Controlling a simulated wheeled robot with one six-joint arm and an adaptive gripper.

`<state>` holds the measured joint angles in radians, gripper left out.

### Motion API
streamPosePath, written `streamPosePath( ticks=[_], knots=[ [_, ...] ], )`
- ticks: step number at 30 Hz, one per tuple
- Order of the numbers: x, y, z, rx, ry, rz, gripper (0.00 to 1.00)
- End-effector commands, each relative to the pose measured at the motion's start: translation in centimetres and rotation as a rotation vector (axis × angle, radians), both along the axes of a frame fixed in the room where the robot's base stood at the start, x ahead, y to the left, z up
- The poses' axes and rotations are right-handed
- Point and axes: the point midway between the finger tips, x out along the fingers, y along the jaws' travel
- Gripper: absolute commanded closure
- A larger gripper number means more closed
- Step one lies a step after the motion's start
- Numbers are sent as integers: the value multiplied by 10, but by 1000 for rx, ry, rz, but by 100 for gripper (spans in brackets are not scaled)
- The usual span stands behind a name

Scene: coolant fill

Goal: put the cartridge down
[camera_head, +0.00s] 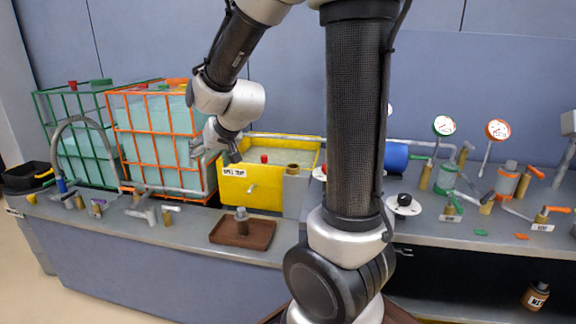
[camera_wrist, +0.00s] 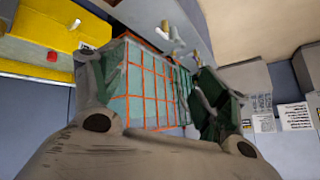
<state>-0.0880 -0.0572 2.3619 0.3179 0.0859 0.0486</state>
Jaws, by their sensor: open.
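A small cylinder with a dark brown body and a grey top, which looks like the cartridge (camera_head: 242,221), stands upright on a brown tray (camera_head: 222,232) at the front of the bench. My gripper (camera_head: 214,154) is above and left of it, in front of the orange-framed tank and beside the yellow spill tray. In the wrist view my gripper (camera_wrist: 163,85) has its two fingers spread, with nothing between them. The cartridge cannot be made out in the wrist view.
The orange-framed tank (camera_head: 160,140) and green-framed tank (camera_head: 84,150) stand at the left back. The yellow spill tray (camera_head: 250,192) is behind the brown tray. Brass-handled valves (camera_head: 150,212) line the front left. Gauges (camera_head: 444,126) and fittings fill the right bench.

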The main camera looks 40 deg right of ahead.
Motion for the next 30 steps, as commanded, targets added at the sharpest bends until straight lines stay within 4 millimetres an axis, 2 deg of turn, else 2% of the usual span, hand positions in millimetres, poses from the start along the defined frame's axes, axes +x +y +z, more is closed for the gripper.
streamPosePath(
  ticks=[1,6,9,13,15,18,30],
  knots=[
    [-28,-3,18,-13,22,36,26],
    [-134,-18,48,-99,161,148,26],
    [-191,-31,55,-152,238,183,26],
    [-244,-44,56,-205,313,202,26],
    [-261,-48,56,-221,340,205,26],
    [-272,-51,56,-233,358,207,26],
    [-273,-51,56,-233,361,207,26]
  ],
)
